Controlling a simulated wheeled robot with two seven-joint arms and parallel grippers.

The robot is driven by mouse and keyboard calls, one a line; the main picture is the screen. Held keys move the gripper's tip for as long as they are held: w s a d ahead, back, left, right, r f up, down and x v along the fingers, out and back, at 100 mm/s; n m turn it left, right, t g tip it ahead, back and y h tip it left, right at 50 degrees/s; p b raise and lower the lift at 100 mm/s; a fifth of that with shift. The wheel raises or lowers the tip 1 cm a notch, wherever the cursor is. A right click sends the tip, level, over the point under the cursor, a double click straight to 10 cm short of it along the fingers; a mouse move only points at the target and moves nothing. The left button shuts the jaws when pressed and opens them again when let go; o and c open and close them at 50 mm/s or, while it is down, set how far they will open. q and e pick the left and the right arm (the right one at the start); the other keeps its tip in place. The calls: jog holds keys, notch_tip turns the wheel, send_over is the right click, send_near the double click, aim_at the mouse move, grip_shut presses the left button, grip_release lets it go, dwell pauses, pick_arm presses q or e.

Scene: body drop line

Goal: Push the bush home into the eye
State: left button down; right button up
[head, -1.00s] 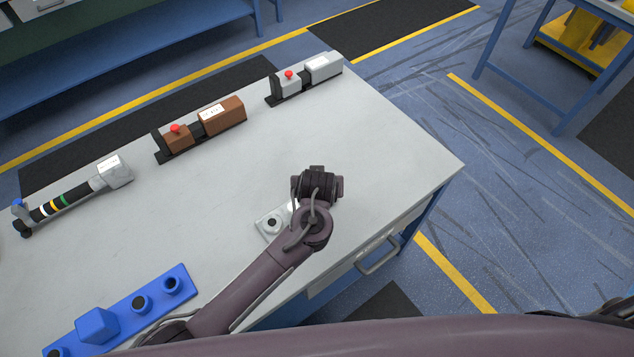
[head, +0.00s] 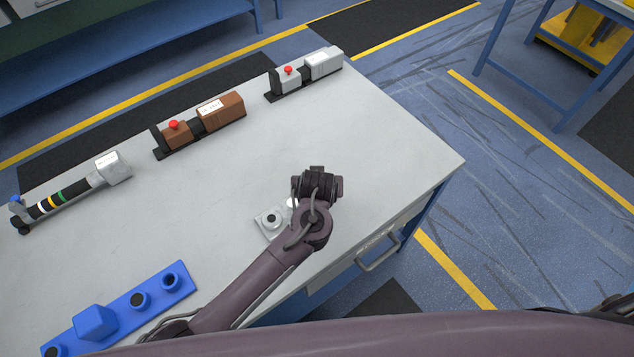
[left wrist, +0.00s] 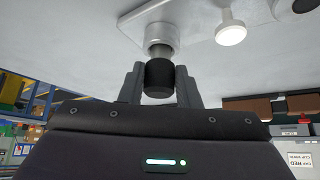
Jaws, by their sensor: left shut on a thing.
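The bush (left wrist: 158,78) is a black cylinder between the two fingers of my left gripper (left wrist: 158,70), which is shut on it. Past the bush, a narrower grey metal section lines up with a silver round eye (left wrist: 157,38) on the pale plate (left wrist: 192,12). They look in line and touching or nearly so; I cannot tell how deep the bush sits. In the head view my left wrist covers the gripper and the bush. My right gripper is out of view.
A blue holder (head: 150,310) lies at the table's front left. A brown unit (head: 222,114), a grey unit (head: 322,64) and a banded tool (head: 60,198) stand along the far side. The grey table (head: 400,140) is clear right of my arm. A white knob (left wrist: 230,30) stands near the eye.

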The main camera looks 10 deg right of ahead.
pick_arm(q)
jog(key=shift+f+b, duration=0.3)
jog(key=shift+f, duration=0.3)
jog(key=c, duration=1)
grip_release()
jog(key=p+v, duration=0.1)
jog(key=v, duration=0.6)
jog(key=shift+s+r, duration=0.2)
jog(key=shift+r, duration=0.15)
